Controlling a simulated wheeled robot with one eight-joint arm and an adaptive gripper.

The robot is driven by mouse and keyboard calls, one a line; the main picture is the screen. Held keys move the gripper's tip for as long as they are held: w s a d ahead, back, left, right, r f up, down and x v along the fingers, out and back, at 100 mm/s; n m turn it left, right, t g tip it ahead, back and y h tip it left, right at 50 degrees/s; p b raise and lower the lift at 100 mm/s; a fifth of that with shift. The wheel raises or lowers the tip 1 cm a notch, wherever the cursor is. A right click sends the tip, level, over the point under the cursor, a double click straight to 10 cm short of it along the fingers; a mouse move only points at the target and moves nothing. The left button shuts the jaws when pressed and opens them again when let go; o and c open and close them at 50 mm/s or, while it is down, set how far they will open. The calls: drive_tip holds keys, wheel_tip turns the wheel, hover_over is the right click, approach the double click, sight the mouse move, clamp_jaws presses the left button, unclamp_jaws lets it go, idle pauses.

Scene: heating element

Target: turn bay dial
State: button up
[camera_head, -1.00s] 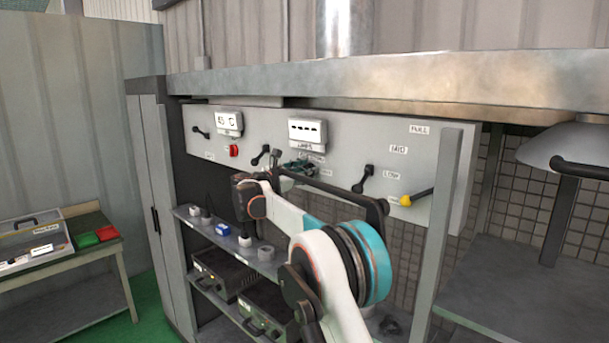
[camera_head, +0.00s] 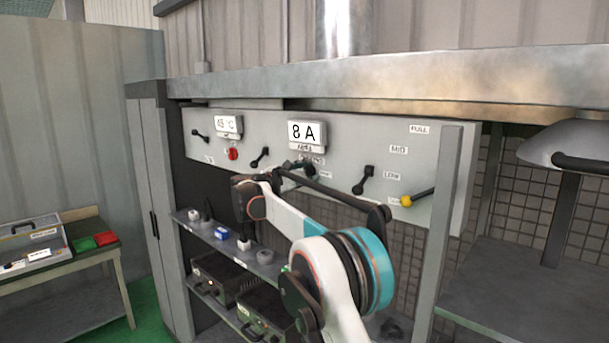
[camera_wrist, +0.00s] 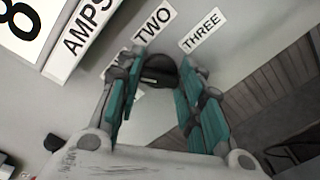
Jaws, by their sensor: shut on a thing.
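The bay dial (camera_wrist: 160,74) is a dark round knob on the light grey panel, between the teal-padded fingers of my gripper (camera_wrist: 163,62) in the wrist view. The fingers are shut on it from both sides and hide part of it. Labels TWO (camera_wrist: 155,21) and THREE (camera_wrist: 202,30) sit just beyond the fingertips. Another label is mostly hidden by the left finger. In the head view, my wrist and arm largely cover the dial. The AMPS display (camera_head: 307,133) above it reads 8 A; part of it also shows in the wrist view (camera_wrist: 22,22).
The panel (camera_head: 330,140) also carries a temperature display (camera_head: 228,125), a red button (camera_head: 233,154), black levers (camera_head: 259,157) and a yellow-ended lever (camera_head: 418,198) beside level labels. A shelf (camera_head: 232,249) with small items lies below. A grey post (camera_head: 445,220) stands to the right.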

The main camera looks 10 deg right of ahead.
idle(0.5)
drive_tip(key=o, duration=1.1)
drive_tip(key=shift+c, duration=0.2)
drive_tip(key=v, duration=1.2)
